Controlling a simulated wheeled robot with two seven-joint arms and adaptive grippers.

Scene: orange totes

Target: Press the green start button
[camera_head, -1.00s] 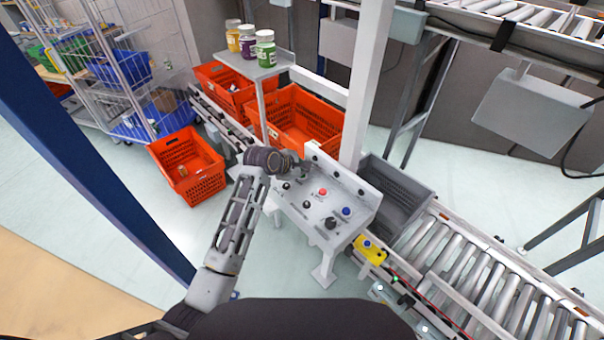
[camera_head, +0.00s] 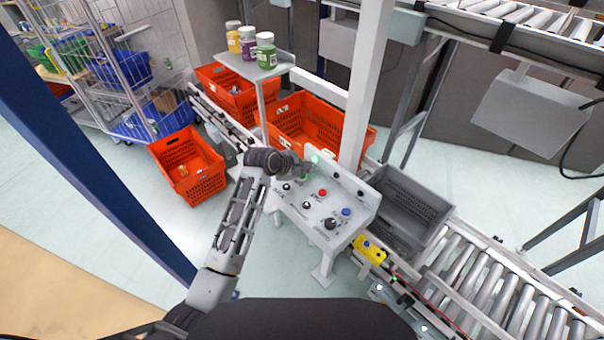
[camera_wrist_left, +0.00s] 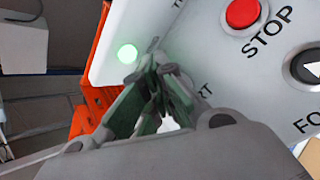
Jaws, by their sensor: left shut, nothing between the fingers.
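The control panel (camera_head: 318,215) stands below and to the right of my left gripper (camera_head: 304,174). The gripper is shut and empty, its fingertips at the panel's upper left part. In the left wrist view the shut fingers (camera_wrist_left: 152,72) have a green tint and cover the place beside the partly hidden "START" lettering (camera_wrist_left: 204,90). The green start button itself is hidden there, so I cannot see whether it is pressed in. A round green lamp glows on the panel's raised back (camera_head: 314,159); it also shows in the left wrist view (camera_wrist_left: 127,53). My right gripper is out of view.
A red stop button (camera_head: 323,192), a blue button (camera_head: 346,211) and black knobs share the panel. A shelf with jars (camera_head: 265,50) stands above. A yellow box (camera_head: 369,249) is beside the panel.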

